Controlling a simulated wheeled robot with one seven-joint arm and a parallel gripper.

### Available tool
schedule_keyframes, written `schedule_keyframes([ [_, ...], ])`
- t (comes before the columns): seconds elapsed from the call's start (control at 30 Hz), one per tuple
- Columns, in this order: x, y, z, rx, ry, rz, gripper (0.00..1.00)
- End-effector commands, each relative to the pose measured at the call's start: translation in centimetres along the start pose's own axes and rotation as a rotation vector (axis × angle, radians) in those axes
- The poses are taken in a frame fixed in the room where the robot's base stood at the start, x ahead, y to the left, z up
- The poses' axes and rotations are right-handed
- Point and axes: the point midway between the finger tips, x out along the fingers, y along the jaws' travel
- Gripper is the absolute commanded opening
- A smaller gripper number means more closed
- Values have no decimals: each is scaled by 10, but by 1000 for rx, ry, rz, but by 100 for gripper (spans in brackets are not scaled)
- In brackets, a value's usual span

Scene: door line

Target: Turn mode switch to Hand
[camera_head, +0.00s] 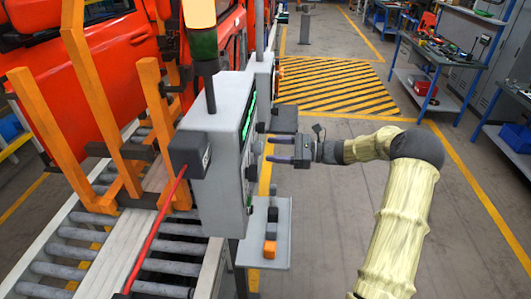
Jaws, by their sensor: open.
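The grey control box (212,150) stands left of centre, with its control face turned to the right and seen at a steep angle. A green-lit display (248,119) shows on that face. Small dark controls (250,172) sit below the display; I cannot tell which is the mode switch or where it points. My gripper (269,150) is open and empty, its two fingers pointing left toward the control face. A gap shows in the picture between the fingertips and the face.
A small grey shelf (283,225) below the box bears an orange and dark item (270,248). A roller conveyor (60,250) with orange posts and red car bodies lies left. Workbenches (440,65) stand back right. Open floor and a striped zone (335,88) lie beyond my arm.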

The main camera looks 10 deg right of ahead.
Motion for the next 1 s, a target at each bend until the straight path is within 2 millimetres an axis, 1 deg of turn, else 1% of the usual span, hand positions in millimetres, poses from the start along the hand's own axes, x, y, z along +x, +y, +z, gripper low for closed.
schedule_keyframes([
  [0.03,-12,0,-5,-2,2,-4,59],
  [0.2,-48,0,-5,-2,2,-5,59],
  [0.5,-107,0,-5,-1,2,-4,59],
  [0.6,-122,0,-4,0,1,-3,59],
  [0.73,-132,0,-2,1,1,-1,59],
  [1.0,-134,0,-1,2,0,1,59],
])
